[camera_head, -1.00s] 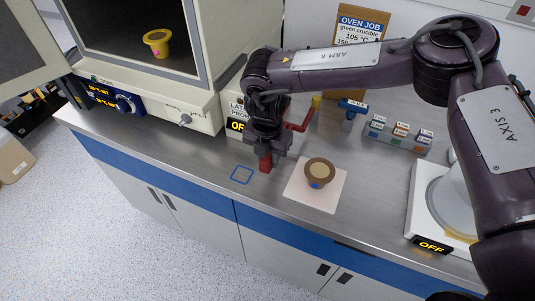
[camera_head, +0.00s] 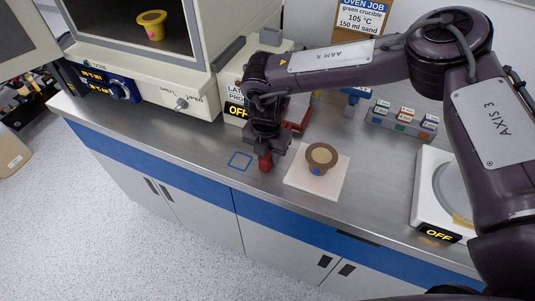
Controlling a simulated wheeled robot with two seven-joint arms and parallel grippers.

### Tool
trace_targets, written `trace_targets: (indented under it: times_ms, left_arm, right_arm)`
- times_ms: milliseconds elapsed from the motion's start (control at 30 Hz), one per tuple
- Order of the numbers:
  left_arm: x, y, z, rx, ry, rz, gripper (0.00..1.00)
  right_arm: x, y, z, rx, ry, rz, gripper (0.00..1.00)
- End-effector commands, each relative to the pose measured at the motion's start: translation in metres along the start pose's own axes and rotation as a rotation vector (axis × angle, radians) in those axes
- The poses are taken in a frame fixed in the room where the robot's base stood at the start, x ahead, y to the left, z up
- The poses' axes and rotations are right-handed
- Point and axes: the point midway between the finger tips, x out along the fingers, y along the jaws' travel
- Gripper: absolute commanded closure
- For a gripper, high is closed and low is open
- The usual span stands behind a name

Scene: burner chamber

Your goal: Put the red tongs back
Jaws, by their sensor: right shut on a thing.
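My right gripper (camera_head: 266,150) points down over the bench and is shut on the red tongs (camera_head: 265,162). The lower red end of the tongs shows below the jaws, close to the bench top; I cannot tell if it touches. Another red part shows just right of the gripper, partly hidden by it. A blue square outline (camera_head: 240,160) is marked on the bench just left of the tongs and looks empty. My left gripper is not in view.
A brown crucible (camera_head: 321,157) with a blue dot stands on a white pad (camera_head: 316,182) right of the gripper. A yellow crucible (camera_head: 152,24) is inside the open oven (camera_head: 147,85). A sample rack (camera_head: 402,121), a blue-topped stand (camera_head: 355,97) and a white device reading OFF (camera_head: 437,234) are to the right.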

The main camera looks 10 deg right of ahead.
Motion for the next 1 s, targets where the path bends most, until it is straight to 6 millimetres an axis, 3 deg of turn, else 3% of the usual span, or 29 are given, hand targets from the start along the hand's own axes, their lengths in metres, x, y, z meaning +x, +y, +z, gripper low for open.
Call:
trace_targets:
  times_ms: [633, 667, 700, 833, 1000]
  left_arm:
    - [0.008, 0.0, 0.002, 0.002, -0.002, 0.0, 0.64]
    - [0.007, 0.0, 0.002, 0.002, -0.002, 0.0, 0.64]
    - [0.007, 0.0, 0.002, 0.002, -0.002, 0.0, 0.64]
    - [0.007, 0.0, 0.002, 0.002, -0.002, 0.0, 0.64]
    - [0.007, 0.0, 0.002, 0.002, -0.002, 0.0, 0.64]
  right_arm:
    - [0.012, 0.0, -0.001, 0.0, 0.001, -0.001, 1.0]
    - [0.011, 0.0, -0.001, 0.0, 0.0, 0.0, 0.68]
    - [0.011, 0.0, -0.001, 0.0, 0.0, 0.0, 0.62]
    - [0.011, 0.0, -0.001, 0.0, 0.0, 0.0, 0.46]
    - [0.011, 0.0, 0.0, 0.0, 0.0, 0.0, 0.46]
